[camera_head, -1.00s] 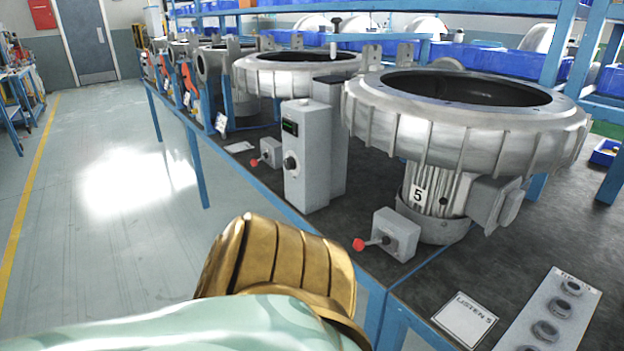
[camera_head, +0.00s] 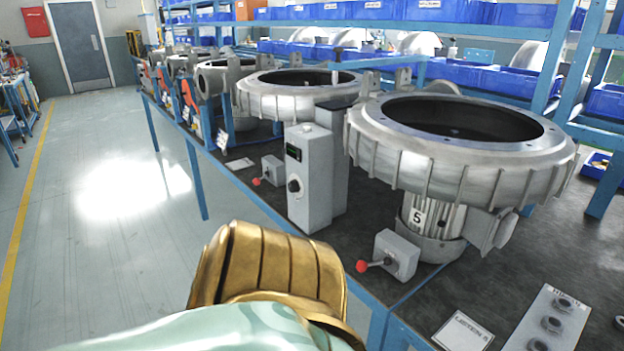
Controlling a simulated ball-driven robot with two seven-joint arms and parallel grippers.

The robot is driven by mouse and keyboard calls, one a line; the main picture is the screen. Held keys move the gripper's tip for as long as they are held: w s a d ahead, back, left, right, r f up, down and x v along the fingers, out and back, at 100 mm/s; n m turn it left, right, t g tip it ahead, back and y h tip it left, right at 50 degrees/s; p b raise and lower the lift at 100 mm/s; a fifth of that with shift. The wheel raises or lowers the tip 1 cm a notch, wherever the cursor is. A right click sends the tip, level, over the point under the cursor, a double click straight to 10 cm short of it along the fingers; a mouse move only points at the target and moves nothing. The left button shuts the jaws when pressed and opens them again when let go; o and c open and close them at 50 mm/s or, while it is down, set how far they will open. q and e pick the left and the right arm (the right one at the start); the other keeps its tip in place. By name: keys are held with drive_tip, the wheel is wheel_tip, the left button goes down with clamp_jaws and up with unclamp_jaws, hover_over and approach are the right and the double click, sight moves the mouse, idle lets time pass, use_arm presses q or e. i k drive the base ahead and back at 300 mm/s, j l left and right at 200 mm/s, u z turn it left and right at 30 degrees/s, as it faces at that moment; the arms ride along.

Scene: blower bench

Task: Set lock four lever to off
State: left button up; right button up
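A small grey lock box (camera_head: 273,170) with a red-knobbed lever (camera_head: 257,182) stands near the bench front, before the second blower housing (camera_head: 290,95). That blower's number is hidden behind the grey control cabinet, so I cannot read whether it is four. A nearer, similar lock box (camera_head: 396,253) stands by the blower marked 5 (camera_head: 419,216). Its lever (camera_head: 376,263) points left, with a red knob at its end. Neither gripper is in view.
A grey control cabinet (camera_head: 308,180) with a black knob stands between the two lock boxes. A listening card (camera_head: 463,330) and a button panel (camera_head: 548,325) lie at the front right. Blue shelving (camera_head: 470,12) runs behind. Open floor (camera_head: 110,250) lies to the left.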

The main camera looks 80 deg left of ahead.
sight(256, 181)
drive_tip(key=u, duration=3)
drive_tip(key=i+j, duration=0.1)
